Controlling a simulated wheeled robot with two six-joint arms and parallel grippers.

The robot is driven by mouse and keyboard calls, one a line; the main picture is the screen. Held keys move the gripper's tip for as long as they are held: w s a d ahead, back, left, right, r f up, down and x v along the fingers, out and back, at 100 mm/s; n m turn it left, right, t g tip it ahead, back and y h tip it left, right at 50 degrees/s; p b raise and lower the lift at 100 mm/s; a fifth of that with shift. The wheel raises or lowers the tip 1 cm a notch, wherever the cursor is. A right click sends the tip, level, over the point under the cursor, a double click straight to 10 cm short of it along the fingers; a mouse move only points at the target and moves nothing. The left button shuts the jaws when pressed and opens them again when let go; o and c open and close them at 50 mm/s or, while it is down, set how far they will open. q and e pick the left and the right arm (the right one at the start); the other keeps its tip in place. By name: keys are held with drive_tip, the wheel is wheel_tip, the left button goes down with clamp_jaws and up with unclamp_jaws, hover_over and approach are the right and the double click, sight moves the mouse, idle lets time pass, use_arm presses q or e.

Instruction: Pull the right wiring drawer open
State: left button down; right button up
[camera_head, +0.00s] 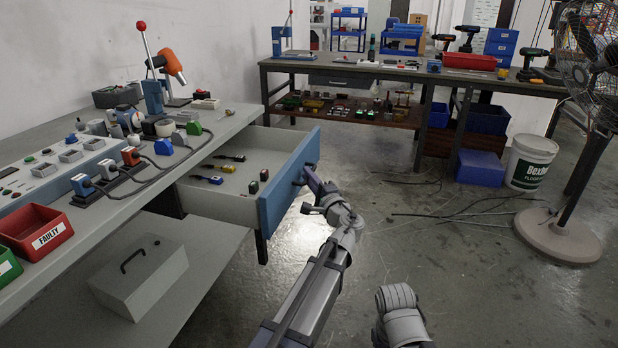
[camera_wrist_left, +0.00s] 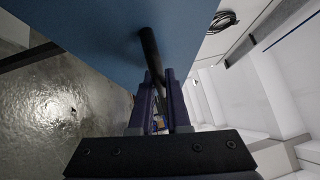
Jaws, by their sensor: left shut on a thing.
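The wiring drawer (camera_head: 228,203) is pulled out from under the left workbench, its inside in plain view. It has a blue front (camera_head: 290,183). My left gripper (camera_head: 308,180) is at the outer side of that front. In the left wrist view, its fingers (camera_wrist_left: 154,95) are shut on the dark bar handle (camera_wrist_left: 149,48), beside the blue panel. Several small coloured parts (camera_head: 253,187) and dark tools (camera_head: 229,157) lie in the drawer. Part of my right arm shows at the bottom, but its gripper is not visible.
The workbench (camera_head: 217,131) carries plugs, switches and a red bin (camera_head: 35,231) marked FAULTY. A grey metal box (camera_head: 140,275) stands on the shelf below. A second bench stands behind, with a white bucket (camera_head: 530,162) and a fan (camera_head: 557,232) at right. Open floor lies right of the drawer.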

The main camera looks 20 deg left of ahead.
use_arm(q)
drive_tip(key=shift+d, duration=0.1)
idle(0.4)
drive_tip(key=d, duration=0.4)
drive_tip(key=shift+s+d, duration=0.1)
drive_tip(key=shift+d, duration=0.2)
drive_tip(key=c, duration=0.9)
unclamp_jaws()
